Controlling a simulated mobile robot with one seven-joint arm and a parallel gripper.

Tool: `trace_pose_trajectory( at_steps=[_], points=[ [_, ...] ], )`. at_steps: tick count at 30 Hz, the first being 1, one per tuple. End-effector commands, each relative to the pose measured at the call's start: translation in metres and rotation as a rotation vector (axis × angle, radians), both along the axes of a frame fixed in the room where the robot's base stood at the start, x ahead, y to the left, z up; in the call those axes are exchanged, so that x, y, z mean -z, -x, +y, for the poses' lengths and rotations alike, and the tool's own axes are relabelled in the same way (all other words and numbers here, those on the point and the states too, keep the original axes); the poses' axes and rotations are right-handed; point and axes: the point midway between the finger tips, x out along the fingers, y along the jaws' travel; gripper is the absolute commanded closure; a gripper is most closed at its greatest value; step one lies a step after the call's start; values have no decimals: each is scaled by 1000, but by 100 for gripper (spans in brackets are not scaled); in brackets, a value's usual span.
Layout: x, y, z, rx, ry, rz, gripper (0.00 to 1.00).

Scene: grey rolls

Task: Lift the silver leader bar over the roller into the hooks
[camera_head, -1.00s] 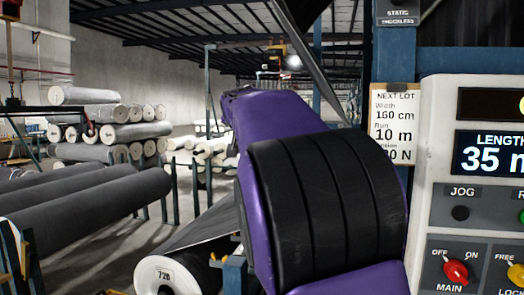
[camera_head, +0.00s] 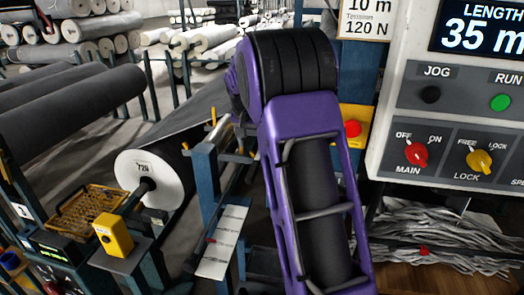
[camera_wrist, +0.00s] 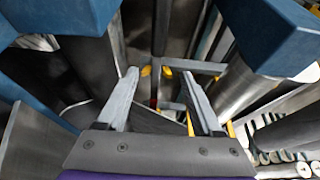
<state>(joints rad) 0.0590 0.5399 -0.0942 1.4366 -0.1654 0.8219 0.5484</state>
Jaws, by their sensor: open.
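My gripper (camera_wrist: 160,75) is open, with its two grey fingers apart and nothing held between them. In the head view my purple arm hides it. I cannot pick out the silver leader bar for certain; a thin grey bar (camera_wrist: 200,66) runs just beyond the fingertips in the wrist view. Small yellow pieces (camera_wrist: 146,71) show beyond the fingertips, but I cannot tell whether they are the hooks. A roll (camera_head: 152,178) with a white end marked 720 lies left of my arm. Dark cloth (camera_head: 185,118) stretches up from it towards my arm.
A control panel (camera_head: 450,105) stands close at right, with tangled grey strips (camera_head: 450,235) below. Blue posts (camera_head: 206,185) and a yellow box (camera_head: 113,235) stand at lower left. Large blue blocks (camera_wrist: 270,35) flank my gripper. Grey rolls (camera_head: 70,105) lie on racks further left.

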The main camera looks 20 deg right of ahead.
Motion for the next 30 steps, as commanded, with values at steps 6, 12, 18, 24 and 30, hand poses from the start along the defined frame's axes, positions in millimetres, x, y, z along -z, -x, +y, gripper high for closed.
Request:
trace_pose_trajectory(
  at_steps=[6,12,18,24,30],
  points=[
    [34,-12,-8,1,0,0,32],
    [43,-15,-10,0,1,-3,32],
    [65,-17,-17,1,0,0,32],
    [89,-25,-22,0,0,-2,32],
    [89,-25,-22,1,1,-3,32]
  ],
)
